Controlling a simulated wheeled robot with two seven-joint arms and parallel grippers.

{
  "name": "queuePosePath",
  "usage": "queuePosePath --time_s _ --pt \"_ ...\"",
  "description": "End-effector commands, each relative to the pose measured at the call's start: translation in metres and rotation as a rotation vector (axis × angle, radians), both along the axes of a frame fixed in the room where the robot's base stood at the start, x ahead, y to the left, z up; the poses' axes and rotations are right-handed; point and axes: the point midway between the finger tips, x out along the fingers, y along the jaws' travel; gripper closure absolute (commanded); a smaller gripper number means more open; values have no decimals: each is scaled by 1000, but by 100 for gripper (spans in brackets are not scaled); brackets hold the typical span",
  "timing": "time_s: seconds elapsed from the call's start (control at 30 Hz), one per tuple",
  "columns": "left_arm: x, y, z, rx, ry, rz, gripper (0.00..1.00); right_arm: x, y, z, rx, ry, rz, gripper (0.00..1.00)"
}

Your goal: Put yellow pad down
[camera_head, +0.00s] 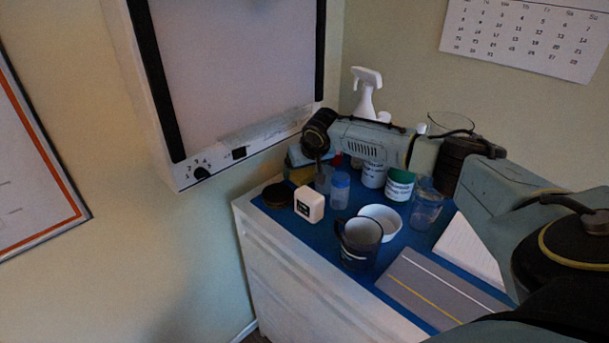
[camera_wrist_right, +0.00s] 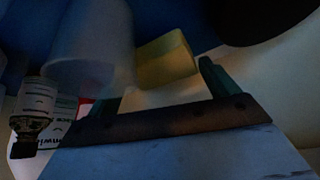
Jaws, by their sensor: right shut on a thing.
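The yellow pad (camera_wrist_right: 166,60) shows in the right wrist view between the fingertips of my right gripper (camera_wrist_right: 163,78), which is shut on it. In the head view, my right arm reaches from the right across the cabinet top to its back left. A bit of the yellow pad (camera_head: 297,173) shows low beneath the wrist there, beside the wall. The fingers are mostly hidden in the head view, and I cannot tell whether the pad touches the surface. My left gripper is not in view.
The blue cabinet top (camera_head: 395,250) is crowded. A white cube timer (camera_head: 309,204), a dark round tin (camera_head: 277,195), a blue-lidded jar (camera_head: 340,190), a white bowl (camera_head: 383,218) and a dark mug (camera_head: 359,241) stand near the gripper. A spray bottle (camera_head: 366,92) stands behind the arm.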

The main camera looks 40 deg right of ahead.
Motion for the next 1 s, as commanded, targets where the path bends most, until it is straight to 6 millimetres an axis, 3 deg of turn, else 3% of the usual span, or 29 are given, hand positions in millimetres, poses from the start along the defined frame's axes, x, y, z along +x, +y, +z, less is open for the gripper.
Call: queuePosePath --time_s 0.27,0.53,0.87,0.9,1.0 --pt "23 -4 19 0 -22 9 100 0 0 -9 0 0 -1 32" --pt "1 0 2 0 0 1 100 -1 0 -5 1 1 -2 32" --pt "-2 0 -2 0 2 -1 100 -1 0 -7 1 1 -2 32" --pt "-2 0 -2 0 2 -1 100 -1 0 -7 1 1 -2 12" --pt "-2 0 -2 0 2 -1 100 -1 0 -7 1 1 -1 0"
